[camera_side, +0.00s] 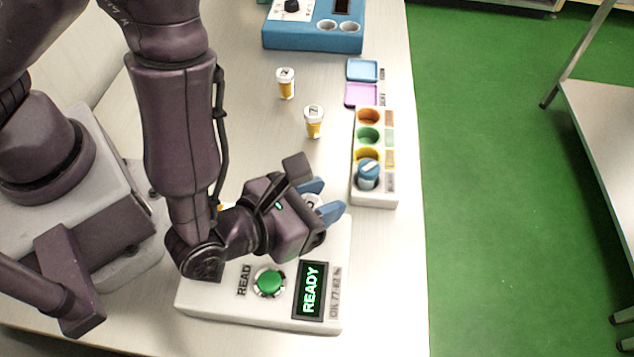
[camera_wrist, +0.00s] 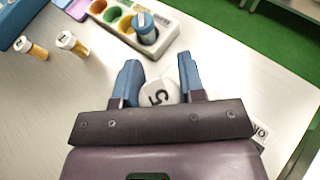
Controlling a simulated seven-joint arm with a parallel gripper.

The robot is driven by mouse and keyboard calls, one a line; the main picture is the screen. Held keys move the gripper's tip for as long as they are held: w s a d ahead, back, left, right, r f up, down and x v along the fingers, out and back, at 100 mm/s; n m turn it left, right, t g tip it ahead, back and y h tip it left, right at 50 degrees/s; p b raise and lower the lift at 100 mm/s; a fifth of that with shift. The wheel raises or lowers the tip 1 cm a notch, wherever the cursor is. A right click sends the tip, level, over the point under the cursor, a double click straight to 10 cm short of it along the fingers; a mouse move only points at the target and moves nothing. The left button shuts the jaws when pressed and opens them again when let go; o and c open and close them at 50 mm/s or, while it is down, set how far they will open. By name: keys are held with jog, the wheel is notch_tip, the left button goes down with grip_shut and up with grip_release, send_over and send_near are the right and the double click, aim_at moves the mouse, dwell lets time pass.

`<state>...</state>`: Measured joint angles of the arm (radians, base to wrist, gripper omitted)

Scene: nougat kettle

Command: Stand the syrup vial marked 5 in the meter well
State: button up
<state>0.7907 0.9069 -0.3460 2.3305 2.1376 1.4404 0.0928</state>
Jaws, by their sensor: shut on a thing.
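My gripper (camera_side: 326,202) is shut on the white-capped vial marked 5 (camera_wrist: 158,91), whose cap shows between the blue fingertips in the wrist view. In the side view only a bit of the cap shows beside the fingers, and the vial's lower part is hidden. The gripper is over the back edge of the white meter (camera_side: 210,300), which has a green READ button (camera_side: 269,282) and a display (camera_side: 311,289) reading READY. The meter well is hidden behind my gripper, so I cannot tell whether the vial is in it.
Two amber vials with white caps stand on the table, one farther back (camera_side: 286,84) and one nearer (camera_side: 313,122). A white rack (camera_side: 375,199) with coloured wells holds a blue-capped vial (camera_side: 368,174). Blue and pink trays (camera_side: 362,95) and a blue machine (camera_side: 290,38) are behind.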

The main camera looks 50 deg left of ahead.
jog(key=shift+f, duration=1.5)
jog(key=shift+f, duration=0.7)
jog(key=o, duration=0.6)
jog(key=shift+o, duration=0.2)
